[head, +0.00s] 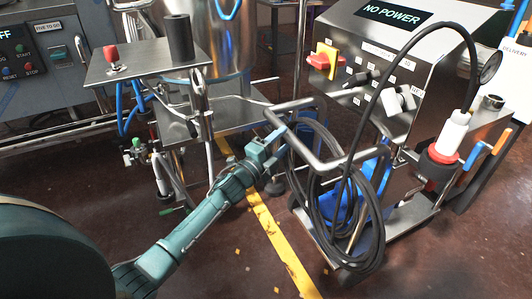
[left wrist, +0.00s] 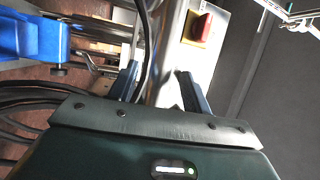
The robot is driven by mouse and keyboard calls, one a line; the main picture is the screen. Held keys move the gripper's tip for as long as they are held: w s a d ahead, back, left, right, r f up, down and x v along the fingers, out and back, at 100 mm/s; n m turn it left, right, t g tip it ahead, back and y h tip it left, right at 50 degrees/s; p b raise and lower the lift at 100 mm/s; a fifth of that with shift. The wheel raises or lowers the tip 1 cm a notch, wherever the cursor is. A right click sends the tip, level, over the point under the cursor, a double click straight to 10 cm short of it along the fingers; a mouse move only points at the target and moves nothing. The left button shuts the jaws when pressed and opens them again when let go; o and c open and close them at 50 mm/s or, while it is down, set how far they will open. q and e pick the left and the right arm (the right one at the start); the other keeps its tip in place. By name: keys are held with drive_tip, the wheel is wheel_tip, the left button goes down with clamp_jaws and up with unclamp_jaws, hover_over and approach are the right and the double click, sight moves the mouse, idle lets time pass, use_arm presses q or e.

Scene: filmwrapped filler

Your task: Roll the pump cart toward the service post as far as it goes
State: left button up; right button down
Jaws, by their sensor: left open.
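The pump cart is a low steel trolley (head: 405,214) at right of centre in the head view. It carries a blue pump (head: 345,208), and a coil of black hose (head: 290,180) hangs at its handle. The bent steel handle (head: 335,165) reaches toward my left gripper (head: 277,140). My left gripper is open at the handle's left side. In the left wrist view a steel bar (left wrist: 166,50) lies between its two spread fingers (left wrist: 160,88); contact cannot be told. No label names the service post. My right gripper is not in view.
A steel cabinet (head: 400,62) reading NO POWER, with a red-yellow switch (head: 323,60), stands behind the cart. A steel stand (head: 145,62) with a red knob is at left. A yellow floor line (head: 285,245) runs left of the cart. Open floor lies in front.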

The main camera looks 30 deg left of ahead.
use_arm(q)
drive_tip(key=v, duration=0.7)
drive_tip(key=shift+s+p, duration=0.2)
drive_tip(key=shift+p, duration=0.25)
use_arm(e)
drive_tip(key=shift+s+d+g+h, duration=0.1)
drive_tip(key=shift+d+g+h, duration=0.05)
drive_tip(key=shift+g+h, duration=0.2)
use_arm(q)
drive_tip(key=shift+f, duration=0.1)
